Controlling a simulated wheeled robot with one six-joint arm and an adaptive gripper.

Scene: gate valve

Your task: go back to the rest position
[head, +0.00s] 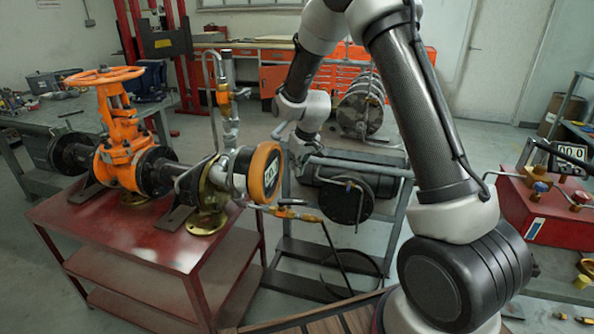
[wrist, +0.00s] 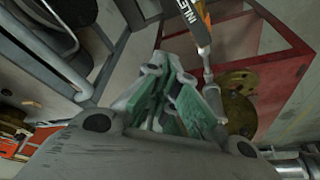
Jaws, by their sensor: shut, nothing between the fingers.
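My gripper (wrist: 172,62) shows in the wrist view with its green-padded fingers together and nothing between them. In the head view my arm reaches over from the right and its wrist hangs down beside the orange-rimmed gauge (head: 265,172); the fingers are hard to make out there. The orange gate valve (head: 122,155) with its orange handwheel (head: 105,75) stands on the red table (head: 130,240), left of the gauge and apart from my arm. In the wrist view, an orange-edged part with lettering (wrist: 201,25) lies just beyond the fingers, to the right.
A grey rack with a dark cylinder (head: 345,198) stands below my wrist. Thin pipes (head: 214,100) rise beside the gauge. A red box with small valves (head: 545,210) is at the right. Orange drawers (head: 275,85) stand behind. Open floor lies between table and back bench.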

